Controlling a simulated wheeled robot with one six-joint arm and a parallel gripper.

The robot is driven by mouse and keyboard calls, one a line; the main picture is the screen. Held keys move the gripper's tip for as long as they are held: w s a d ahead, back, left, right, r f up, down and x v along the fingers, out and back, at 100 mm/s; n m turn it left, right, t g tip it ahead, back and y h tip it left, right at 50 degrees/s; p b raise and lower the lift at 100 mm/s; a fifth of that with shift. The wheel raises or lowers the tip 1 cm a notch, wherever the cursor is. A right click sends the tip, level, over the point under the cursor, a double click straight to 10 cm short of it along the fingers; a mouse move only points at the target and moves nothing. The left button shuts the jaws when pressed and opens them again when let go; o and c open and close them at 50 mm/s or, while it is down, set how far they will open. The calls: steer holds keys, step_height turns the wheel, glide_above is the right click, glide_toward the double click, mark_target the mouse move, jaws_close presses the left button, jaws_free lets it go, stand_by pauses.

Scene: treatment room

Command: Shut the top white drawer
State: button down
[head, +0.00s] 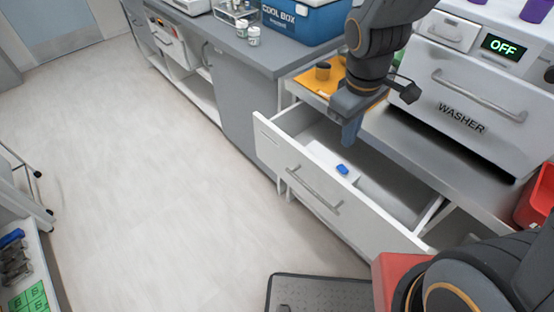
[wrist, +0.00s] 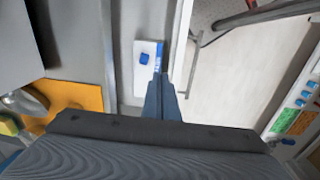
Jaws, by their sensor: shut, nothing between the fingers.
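The top white drawer (head: 318,192) stands pulled out below the grey counter in the head view, with a metal bar handle (head: 314,192) on its front. My gripper (head: 350,132) is shut and empty, pointing down over the open drawer in the head view. In the wrist view its closed fingertips (wrist: 161,80) are close to the inner side of the drawer front, with the handle (wrist: 193,66) beyond; whether they touch is unclear.
A washer (head: 470,100) reading OFF sits on the counter at right. An orange mat (head: 312,82) with a dark cup (head: 322,71) lies behind my gripper. A blue cool box (head: 300,18) stands farther back. A red bin (head: 537,195) is at right.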

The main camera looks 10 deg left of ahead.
mark_target(281, 160)
steer(key=w+a+f+n+b, duration=0.1)
steer(key=a+f+n, duration=0.2)
steer(key=a+n, duration=0.35)
steer(key=a+f+n+t+h+b, duration=0.1)
steer(key=a+f+n, duration=0.3)
steer(key=a+n, duration=0.25)
steer(key=w+a+f+n+b, duration=0.1)
steer(key=a+f+n, duration=0.2)
steer(key=a+n, duration=0.4)
steer(key=shift+m, duration=0.7)
steer(key=w+d+f, duration=0.1)
steer(key=f, duration=0.2)
steer(key=w+d+f+p, duration=0.1)
steer(key=w+f, duration=0.1)
steer(key=f, duration=0.1)
steer(key=w+d+f, duration=0.1)
steer(key=f, duration=0.2)
steer(key=shift+w+d+f+p, duration=0.25)
steer(key=shift+d+f+p, duration=0.05)
steer(key=shift+d+p, duration=0.1)
